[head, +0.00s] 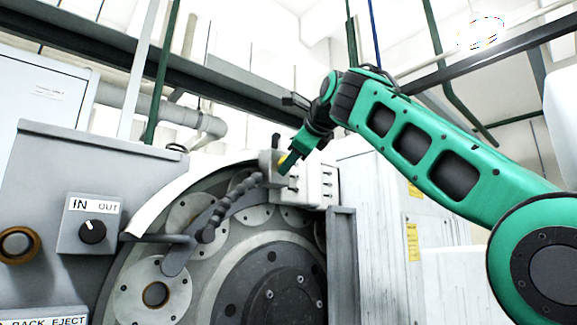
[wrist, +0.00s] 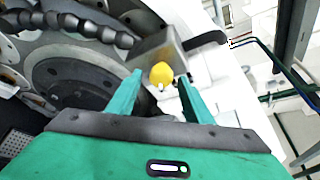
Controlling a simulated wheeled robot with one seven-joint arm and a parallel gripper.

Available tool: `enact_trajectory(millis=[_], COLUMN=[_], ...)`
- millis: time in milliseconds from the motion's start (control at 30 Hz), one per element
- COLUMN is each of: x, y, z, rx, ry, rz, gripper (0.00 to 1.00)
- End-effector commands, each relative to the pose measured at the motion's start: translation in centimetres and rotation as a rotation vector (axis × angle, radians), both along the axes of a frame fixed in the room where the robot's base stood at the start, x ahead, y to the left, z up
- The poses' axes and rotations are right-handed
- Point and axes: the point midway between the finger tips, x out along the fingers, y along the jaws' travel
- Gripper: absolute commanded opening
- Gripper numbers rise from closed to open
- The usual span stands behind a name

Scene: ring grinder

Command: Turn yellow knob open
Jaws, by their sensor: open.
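The yellow knob (wrist: 162,73) shows in the wrist view, just beyond and between the two fingertips of my gripper (wrist: 160,80). It sits beside a grey metal block (wrist: 150,50). My gripper is open, with one green finger on each side of the knob's line. I cannot tell whether the fingers touch it.
A segmented dark hose (head: 232,203) runs from the block across the round grinder face (head: 270,285). White boxes (head: 318,184) stand right of the block. A grey panel with an IN/OUT switch (head: 92,232) is at the left. A dark beam (head: 210,82) crosses above.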

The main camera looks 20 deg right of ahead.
Motion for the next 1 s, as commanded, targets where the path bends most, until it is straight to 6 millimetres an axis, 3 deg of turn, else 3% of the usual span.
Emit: enact_trajectory(millis=[167, 600, 800, 1000], x=[-1.2, -8.5, -10.2, -10.4], y=[0.0, -0.7, -0.8, -0.8], z=[0.4, 2.0, 2.4, 2.4], rx=[0.001, 0.000, 0.001, 0.000], ry=[-0.004, -0.001, 0.001, 0.001], rz=[0.002, 0.000, -0.001, 0.000], gripper=[0.46, 0.46, 0.46, 0.46])
